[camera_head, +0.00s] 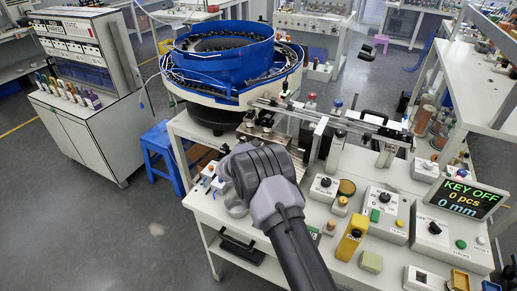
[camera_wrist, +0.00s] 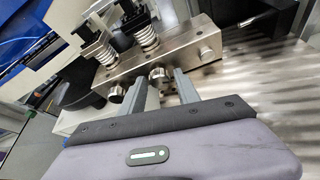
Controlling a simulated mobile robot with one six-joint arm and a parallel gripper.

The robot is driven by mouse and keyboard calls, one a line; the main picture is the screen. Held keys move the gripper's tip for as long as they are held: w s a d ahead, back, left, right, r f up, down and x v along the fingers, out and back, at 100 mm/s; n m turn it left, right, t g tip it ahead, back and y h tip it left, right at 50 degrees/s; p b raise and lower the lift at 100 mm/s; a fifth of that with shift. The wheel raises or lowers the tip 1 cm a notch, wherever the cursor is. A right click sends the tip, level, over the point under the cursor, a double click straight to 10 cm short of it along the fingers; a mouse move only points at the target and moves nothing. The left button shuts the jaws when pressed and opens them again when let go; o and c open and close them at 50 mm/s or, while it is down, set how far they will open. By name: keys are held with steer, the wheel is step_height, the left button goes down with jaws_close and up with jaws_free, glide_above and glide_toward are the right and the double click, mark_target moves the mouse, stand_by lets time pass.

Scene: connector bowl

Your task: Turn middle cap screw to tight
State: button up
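In the wrist view a metal block (camera_wrist: 128,64) carries a row of three round cap screws along its near face. The middle cap screw (camera_wrist: 160,76) is between the two fingers of my gripper (camera_wrist: 160,82). The fingers stand apart with a small gap seen on each side of the screw, so the gripper looks open around it. The left cap screw (camera_wrist: 117,94) is just outside the left finger, and the right cap screw (camera_wrist: 206,53) is clear of the right finger. In the head view my wrist hides the fingers and the screws.
Two spring-loaded posts (camera_wrist: 148,36) stand on top of the block. A blue bowl feeder (camera_head: 225,50) stands behind on the white bench. A display (camera_head: 468,199) reads KEY OFF, 0 pcs, 0 mm.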

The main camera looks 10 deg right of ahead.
steer(key=shift+o, duration=0.4)
steer(key=shift+s+a+r, duration=0.15)
steer(key=shift+s+r, duration=0.05)
steer(key=p+v, duration=0.4)
steer(key=v, duration=1.2)
steer(key=shift+s+a, duration=0.15)
steer(key=shift+s, duration=0.25)
steer(key=w+d+f+b, duration=0.1)
steer(key=w+d+f, duration=0.1)
steer(key=w, duration=0.2)
steer(key=w+d+f+n+h+b, duration=0.1)
steer(key=w+d+f+b, duration=0.1)
steer(key=w, duration=0.3)
steer(key=w+d+f+n+b, duration=0.1)
steer(key=w+d+f+b, duration=0.1)
steer(key=w+d, duration=0.1)
steer(key=shift+w+d+f+g, duration=0.1)
steer(key=shift+w+g, duration=0.1)
steer(key=shift+w, duration=0.1)
steer(key=shift+w+d+g, duration=0.15)
steer(key=shift+w+g, duration=0.05)
steer(key=shift+w, duration=0.15)
steer(key=shift+w+d+f+b, duration=0.1)
steer(key=shift+w+d+b, duration=0.2)
steer(key=shift+w+d, duration=0.15)
